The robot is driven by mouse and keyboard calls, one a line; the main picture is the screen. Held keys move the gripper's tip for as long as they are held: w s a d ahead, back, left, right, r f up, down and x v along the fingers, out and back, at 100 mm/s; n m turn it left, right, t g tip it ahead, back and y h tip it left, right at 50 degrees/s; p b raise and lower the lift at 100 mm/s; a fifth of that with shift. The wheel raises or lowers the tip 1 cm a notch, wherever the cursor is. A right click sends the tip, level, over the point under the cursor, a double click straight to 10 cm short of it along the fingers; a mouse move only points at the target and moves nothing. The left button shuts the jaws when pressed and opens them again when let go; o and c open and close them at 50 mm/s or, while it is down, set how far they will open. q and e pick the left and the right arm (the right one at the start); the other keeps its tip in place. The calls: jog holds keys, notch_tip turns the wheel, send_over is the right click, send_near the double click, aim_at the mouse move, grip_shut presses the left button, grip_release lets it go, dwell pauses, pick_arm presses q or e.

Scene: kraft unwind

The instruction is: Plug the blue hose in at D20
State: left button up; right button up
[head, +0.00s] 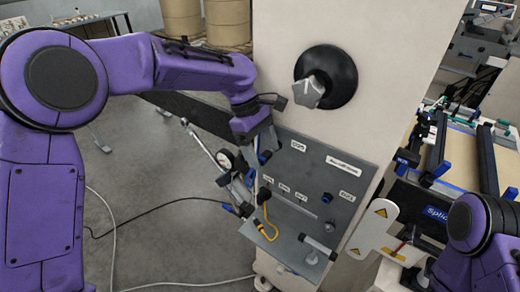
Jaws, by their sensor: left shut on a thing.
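A grey sloped panel (325,172) with a row of small labelled ports is on the pale machine's front. The labels are too small to read surely, so I cannot tell which port is D20. My left gripper (260,155) is at the panel's upper left edge, pointing down. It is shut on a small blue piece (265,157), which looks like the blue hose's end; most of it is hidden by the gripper. I cannot tell whether it touches the panel.
A yellow hose (267,224) hangs from the panel's left port. A blue fitting (327,198) sits at the right. A black knob hub (326,77) projects above the panel. Cables lie on the floor.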

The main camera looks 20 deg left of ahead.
pick_arm(q)
jog(key=shift+d, duration=0.1)
dwell(0.5)
jog(key=shift+w+r, duration=0.1)
jog(key=shift+w, duration=0.05)
dwell(0.4)
dwell(0.6)
jog(key=shift+s, duration=0.2)
jog(key=shift+s+a, duration=0.2)
jog(key=shift+s, duration=0.15)
jog(key=shift+s+a+f, duration=0.1)
jog(key=shift+s+a, duration=0.25)
jog(key=shift+s, duration=0.55)
jog(key=shift+s+a+f, duration=0.1)
jog(key=shift+s+a, duration=0.2)
jog(key=shift+s, duration=0.55)
